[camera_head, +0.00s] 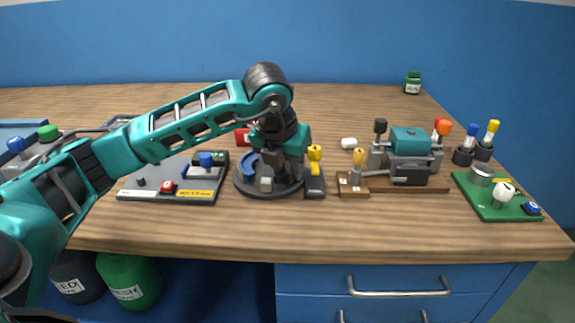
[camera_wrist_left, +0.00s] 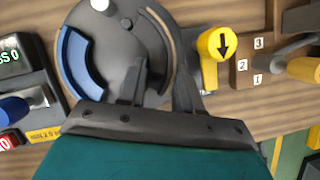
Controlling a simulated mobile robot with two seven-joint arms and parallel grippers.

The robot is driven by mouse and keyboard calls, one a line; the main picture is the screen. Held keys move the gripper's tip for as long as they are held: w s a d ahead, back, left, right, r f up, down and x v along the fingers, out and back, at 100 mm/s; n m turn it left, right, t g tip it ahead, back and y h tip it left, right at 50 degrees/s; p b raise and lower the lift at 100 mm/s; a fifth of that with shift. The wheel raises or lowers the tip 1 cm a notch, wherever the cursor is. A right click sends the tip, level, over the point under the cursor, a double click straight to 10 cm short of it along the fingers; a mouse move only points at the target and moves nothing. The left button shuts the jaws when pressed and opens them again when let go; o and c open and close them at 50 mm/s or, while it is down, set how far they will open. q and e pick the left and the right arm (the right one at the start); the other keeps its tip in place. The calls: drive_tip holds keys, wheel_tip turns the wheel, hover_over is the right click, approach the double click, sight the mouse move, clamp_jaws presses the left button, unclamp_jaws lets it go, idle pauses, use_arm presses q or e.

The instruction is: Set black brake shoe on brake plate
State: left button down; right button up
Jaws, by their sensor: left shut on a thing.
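The round dark brake plate (camera_head: 240,182) lies on the bench, and fills the top of the left wrist view (camera_wrist_left: 108,65). A blue brake shoe (camera_wrist_left: 75,60) sits along its left side. A dark curved piece with a tan edge (camera_wrist_left: 168,38), which looks like the black brake shoe, shows along the plate's right side. My left gripper (camera_wrist_left: 160,82) points down over the plate, its fingers shut on this dark piece. Whether the piece touches the plate is unclear. In the head view (camera_head: 283,172) my gripper hides part of the plate. My right gripper is not in view.
A yellow-topped lever (camera_head: 314,155) with a black base stands close to the plate's right. A grey control panel (camera_head: 150,187) lies to its left. A teal machine (camera_head: 408,145) and a green board (camera_head: 505,207) stand farther right. The bench front is clear.

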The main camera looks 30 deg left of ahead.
use_arm(q)
drive_tip(key=shift+c, duration=1.4)
unclamp_jaws()
drive_tip(key=shift+d, duration=0.1)
